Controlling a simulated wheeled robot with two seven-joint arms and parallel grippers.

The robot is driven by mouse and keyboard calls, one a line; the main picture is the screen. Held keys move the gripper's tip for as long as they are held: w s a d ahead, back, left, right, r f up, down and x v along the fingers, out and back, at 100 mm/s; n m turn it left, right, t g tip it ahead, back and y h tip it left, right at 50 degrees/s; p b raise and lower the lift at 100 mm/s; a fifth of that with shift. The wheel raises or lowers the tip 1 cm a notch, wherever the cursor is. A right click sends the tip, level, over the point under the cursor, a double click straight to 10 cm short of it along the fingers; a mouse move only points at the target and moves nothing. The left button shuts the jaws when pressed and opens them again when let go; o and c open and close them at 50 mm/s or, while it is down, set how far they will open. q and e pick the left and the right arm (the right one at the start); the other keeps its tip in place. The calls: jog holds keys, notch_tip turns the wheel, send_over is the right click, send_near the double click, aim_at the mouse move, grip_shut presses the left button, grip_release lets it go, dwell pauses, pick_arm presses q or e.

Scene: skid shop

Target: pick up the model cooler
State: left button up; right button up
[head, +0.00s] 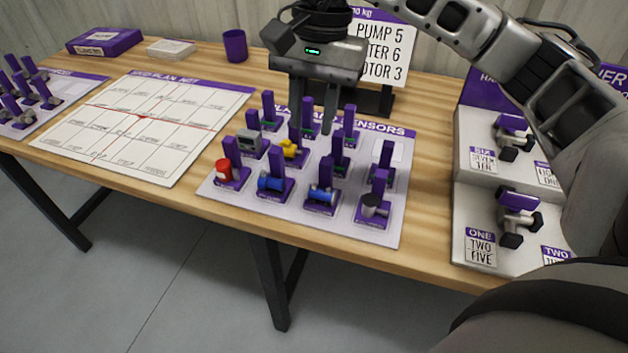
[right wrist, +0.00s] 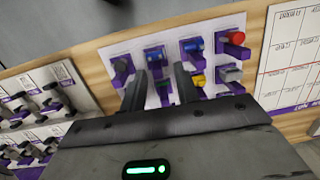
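Several small models on purple bases with upright purple tabs stand on a white board (head: 222,190) lettered "SENSORS" along its back edge. They include a red one (head: 223,169), two blue ones (head: 271,183), a yellow one (head: 290,148), a grey box (head: 249,141) and a grey cylinder (head: 371,203). Their labels are too small to read, so I cannot tell which is the cooler. My right gripper (head: 318,128) points down over the board's back middle, fingers apart. In the right wrist view its fingers (right wrist: 161,82) are spread, with a purple-based green model (right wrist: 163,88) showing between them. My left gripper is out of view.
A ruled plan sheet (head: 140,120) lies to the left. A purple cup (head: 235,46), purple box (head: 105,41) and white stack (head: 171,48) stand at the back. A lettered sign (head: 385,50) stands behind my gripper. A stepped white rack (head: 480,205) is at right.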

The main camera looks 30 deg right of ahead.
aim_at(325, 164)
jog(key=shift+t+h, duration=0.3)
jog(key=shift+h, duration=0.5)
jog(key=d+f, duration=0.1)
jog(key=f, duration=0.1)
jog(key=d+f, duration=0.1)
jog(key=f, duration=0.2)
jog(key=w+d+f, duration=0.1)
jog(key=f, duration=0.2)
jog(key=shift+d, duration=0.25)
jog(key=shift+w+a+f+p, duration=0.1)
jog(key=shift+f+p, duration=0.2)
jog(key=shift+f, duration=1.2)
jog(key=shift+w+f+p, duration=0.1)
jog(key=shift+f+p, duration=0.15)
jog(key=shift+f, duration=1.25)
grip_shut()
